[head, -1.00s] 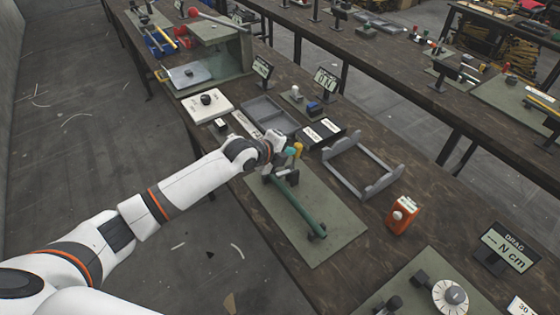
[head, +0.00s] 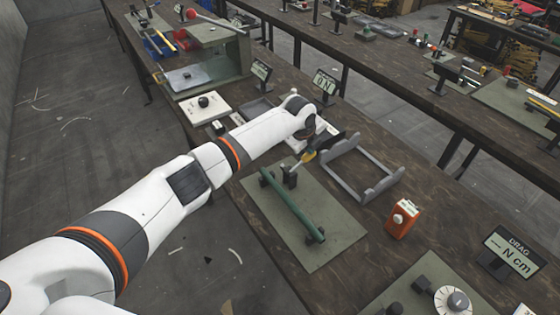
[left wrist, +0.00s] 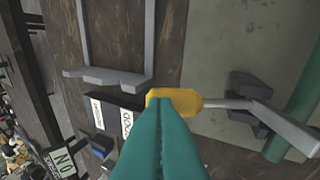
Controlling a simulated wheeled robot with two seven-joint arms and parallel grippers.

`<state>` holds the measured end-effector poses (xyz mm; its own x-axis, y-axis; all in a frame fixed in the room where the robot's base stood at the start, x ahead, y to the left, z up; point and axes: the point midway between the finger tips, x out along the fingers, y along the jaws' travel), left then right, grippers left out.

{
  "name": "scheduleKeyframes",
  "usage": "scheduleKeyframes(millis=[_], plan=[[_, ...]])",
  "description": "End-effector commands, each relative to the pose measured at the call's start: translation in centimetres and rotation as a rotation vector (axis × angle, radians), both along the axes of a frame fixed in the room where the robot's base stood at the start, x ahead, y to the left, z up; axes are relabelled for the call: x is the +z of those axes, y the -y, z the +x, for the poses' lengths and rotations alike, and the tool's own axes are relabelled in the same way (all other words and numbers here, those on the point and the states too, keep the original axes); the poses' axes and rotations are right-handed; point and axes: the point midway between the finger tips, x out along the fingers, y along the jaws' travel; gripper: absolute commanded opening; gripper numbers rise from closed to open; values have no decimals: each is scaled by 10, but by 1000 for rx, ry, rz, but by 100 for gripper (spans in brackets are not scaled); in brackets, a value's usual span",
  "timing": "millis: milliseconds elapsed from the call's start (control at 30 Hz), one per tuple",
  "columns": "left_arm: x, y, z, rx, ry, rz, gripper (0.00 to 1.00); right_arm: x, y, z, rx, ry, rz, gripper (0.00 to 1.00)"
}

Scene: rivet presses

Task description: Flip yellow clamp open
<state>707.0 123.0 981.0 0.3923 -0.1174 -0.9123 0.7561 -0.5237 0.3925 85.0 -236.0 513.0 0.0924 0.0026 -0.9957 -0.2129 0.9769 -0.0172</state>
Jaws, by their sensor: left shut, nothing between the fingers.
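The yellow-tipped clamp handle (head: 309,156) sticks out on a grey lever from a dark block (head: 289,177) on the green mat (head: 330,219), leaning toward the back right. A green bar (head: 293,207) lies across the mat from that block. In the left wrist view the yellow grip (left wrist: 186,98) shows at the tips of my left gripper (left wrist: 165,112), with its grey lever running right to the dark block. The teal fingers are shut together with nothing between them. They overlap the grip's near edge; I cannot tell whether they touch. My right gripper is out of view.
A grey frame (head: 345,184) stands right of the clamp. An orange box (head: 402,220) and a drag sign (head: 511,250) are farther right. A white box with a black knob (head: 204,105) lies behind my left arm. The table between mat and orange box is clear.

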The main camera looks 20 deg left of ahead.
Motion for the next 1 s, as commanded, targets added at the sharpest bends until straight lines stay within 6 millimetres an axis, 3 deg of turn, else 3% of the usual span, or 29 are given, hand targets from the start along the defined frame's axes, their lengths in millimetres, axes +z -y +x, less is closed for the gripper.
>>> scheduleKeyframes(millis=[400,1000], plan=[[-10,3,4,-1,1,-2,0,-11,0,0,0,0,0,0],[-5,5,2,-1,0,-2,0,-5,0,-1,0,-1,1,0]])
